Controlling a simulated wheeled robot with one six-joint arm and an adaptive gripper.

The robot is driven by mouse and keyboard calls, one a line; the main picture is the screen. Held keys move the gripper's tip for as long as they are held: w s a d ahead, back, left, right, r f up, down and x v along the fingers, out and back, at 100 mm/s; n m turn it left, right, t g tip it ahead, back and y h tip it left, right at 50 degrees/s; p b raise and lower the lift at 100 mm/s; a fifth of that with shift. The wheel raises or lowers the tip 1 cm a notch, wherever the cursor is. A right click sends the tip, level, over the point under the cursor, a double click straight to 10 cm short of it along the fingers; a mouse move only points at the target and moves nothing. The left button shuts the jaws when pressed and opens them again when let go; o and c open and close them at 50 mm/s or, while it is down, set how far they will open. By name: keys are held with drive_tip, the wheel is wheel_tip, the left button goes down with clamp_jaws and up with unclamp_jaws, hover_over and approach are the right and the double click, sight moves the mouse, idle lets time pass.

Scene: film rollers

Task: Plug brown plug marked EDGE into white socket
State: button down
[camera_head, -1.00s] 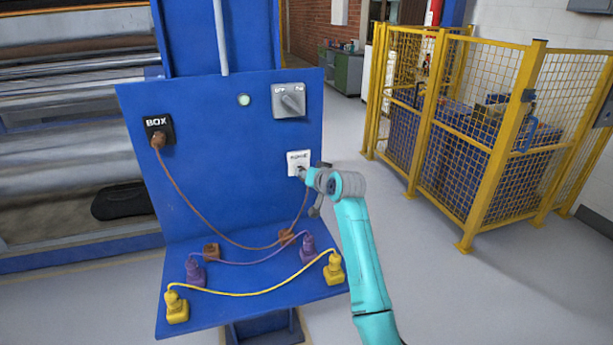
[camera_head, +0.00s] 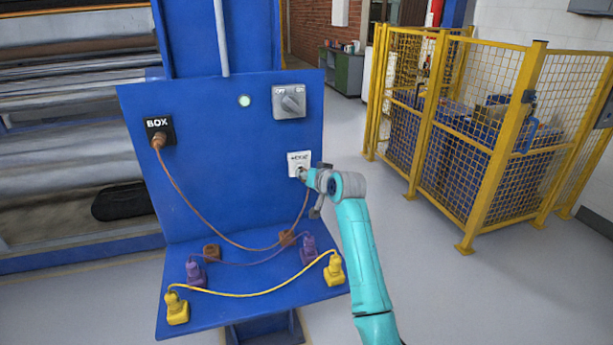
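The white socket (camera_head: 299,159) is on the right of the upright blue panel. Its dark label is too blurred to read. The brown cable (camera_head: 187,211) runs from a brown plug (camera_head: 159,140) in the black BOX socket (camera_head: 154,124), sags to the shelf, and rises on the right towards my gripper. The brown plug at that end is hidden or too small to make out. My gripper (camera_head: 304,174) is right in front of the white socket's lower part and covers some of it. I cannot tell whether its fingers are open or shut, or whether they touch the socket.
The blue shelf (camera_head: 240,312) below holds brown blocks (camera_head: 211,253), purple plugs (camera_head: 195,268) on a purple cable, and yellow plugs (camera_head: 177,306) on a yellow cable. A grey OFF/ON switch (camera_head: 290,101) sits above the white socket. A yellow mesh fence (camera_head: 480,140) stands to the right.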

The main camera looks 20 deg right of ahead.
drive_tip(key=shift+w, duration=0.65)
drive_tip(key=c, duration=0.8)
unclamp_jaws()
